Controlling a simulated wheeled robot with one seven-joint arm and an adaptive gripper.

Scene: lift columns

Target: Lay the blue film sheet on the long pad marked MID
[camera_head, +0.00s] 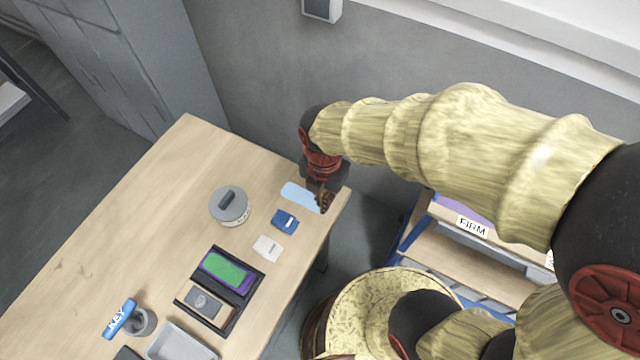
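A light blue sheet (299,195), which looks like the blue film sheet, is at the right end of the wooden table (140,210). My gripper (322,203) points down at the sheet's right end, close to the table's edge. Its fingers overlap the sheet in this view. They are small and dark, so I cannot tell whether they are shut on it or only above it. No label reading MID is legible. A label reading FIRM (473,226) is on the shelf unit at the right, below a purple surface (452,206) partly hidden by my arm.
On the table are a round grey lidded tin (229,206), a dark blue packet (285,221), a white card (267,248), and a black tray (246,290) with a green piece. A grey bin (180,344) and a blue KEY tag (119,318) are nearer. The table's left part is clear.

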